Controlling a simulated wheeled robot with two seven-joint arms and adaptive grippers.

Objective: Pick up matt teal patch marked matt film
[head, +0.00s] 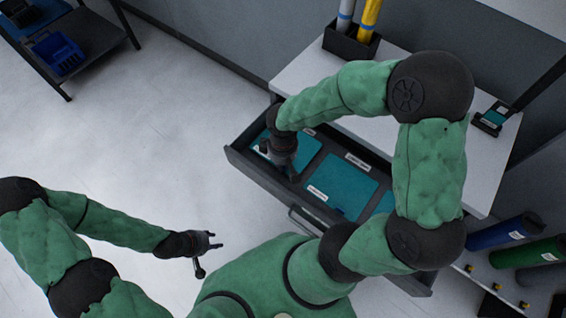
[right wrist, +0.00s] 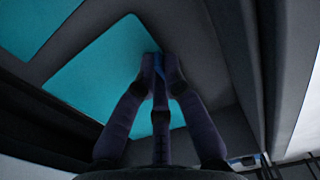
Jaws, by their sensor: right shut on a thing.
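An open drawer (head: 240,163) holds several teal patches in separate compartments. The leftmost patch (head: 262,143) is partly hidden by my right gripper (head: 289,172), which reaches down into that compartment. In the right wrist view the fingers (right wrist: 160,68) are shut at the edge of a teal patch (right wrist: 105,75), with a sliver of it pinched between the tips. The patch still lies low in the compartment. A middle patch (head: 341,187) lies flat with a white label; the writing is too small to read. My left gripper (head: 214,241) is open and empty, away from the drawer.
The white worktop (head: 310,78) above the drawer carries a holder (head: 350,42) with upright rolls and a small dark device (head: 492,118) at right. Coloured rolls (head: 497,233) stick out at lower right. A shelf with a blue bin (head: 58,53) stands far left. The floor left is clear.

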